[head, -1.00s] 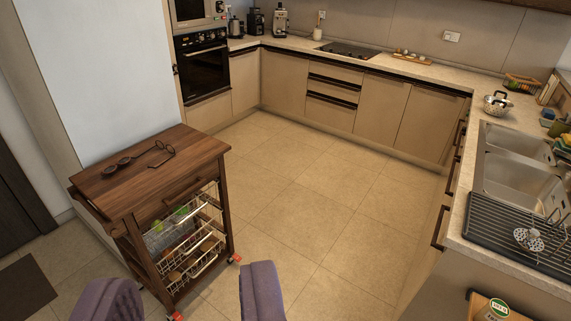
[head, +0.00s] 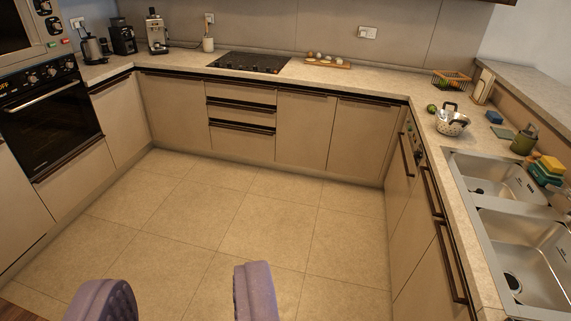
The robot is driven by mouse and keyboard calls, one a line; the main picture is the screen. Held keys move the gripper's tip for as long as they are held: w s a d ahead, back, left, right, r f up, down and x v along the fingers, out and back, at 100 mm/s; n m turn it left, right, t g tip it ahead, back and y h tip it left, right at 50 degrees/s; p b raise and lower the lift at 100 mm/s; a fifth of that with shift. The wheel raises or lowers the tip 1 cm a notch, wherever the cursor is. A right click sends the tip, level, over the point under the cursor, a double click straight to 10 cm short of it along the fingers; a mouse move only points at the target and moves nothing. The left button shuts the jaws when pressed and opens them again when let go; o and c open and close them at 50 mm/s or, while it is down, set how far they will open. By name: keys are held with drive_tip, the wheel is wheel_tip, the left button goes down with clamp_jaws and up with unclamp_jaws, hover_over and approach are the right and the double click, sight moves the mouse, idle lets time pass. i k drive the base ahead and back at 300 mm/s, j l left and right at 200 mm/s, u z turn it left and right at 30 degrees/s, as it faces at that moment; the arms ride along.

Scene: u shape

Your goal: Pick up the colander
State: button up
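The colander (head: 452,121) is a small pale metal bowl with holes and dark handles. It stands on the right-hand counter, in the far corner area behind the sink. My gripper (head: 186,298) shows at the bottom of the head view as two purple padded fingers set wide apart. It is open, with only floor visible between the fingers. It is far from the colander, to the left and nearer the camera.
A double sink (head: 510,215) lies in the right counter, nearer than the colander. A green lime (head: 431,108), a wire basket (head: 452,80), a soap bottle (head: 524,139) and sponges (head: 547,168) surround the colander. The tiled floor (head: 250,225) is clear.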

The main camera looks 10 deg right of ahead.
sight(448, 123)
drive_tip(key=i+l+z, duration=0.2)
drive_tip(key=i, duration=0.5)
drive_tip(key=i+z, duration=0.2)
drive_tip(key=i, duration=0.5)
drive_tip(key=i+j+z, duration=0.2)
drive_tip(key=i, duration=0.5)
drive_tip(key=i+j+z, duration=0.2)
drive_tip(key=i, duration=0.5)
drive_tip(key=i+z, duration=0.25)
drive_tip(key=i, duration=0.55)
drive_tip(key=i+j+z, duration=0.1)
drive_tip(key=i+z, duration=0.2)
drive_tip(key=i, duration=0.45)
drive_tip(key=i+l+z, duration=0.45)
drive_tip(key=i+z, duration=0.15)
drive_tip(key=i, duration=0.2)
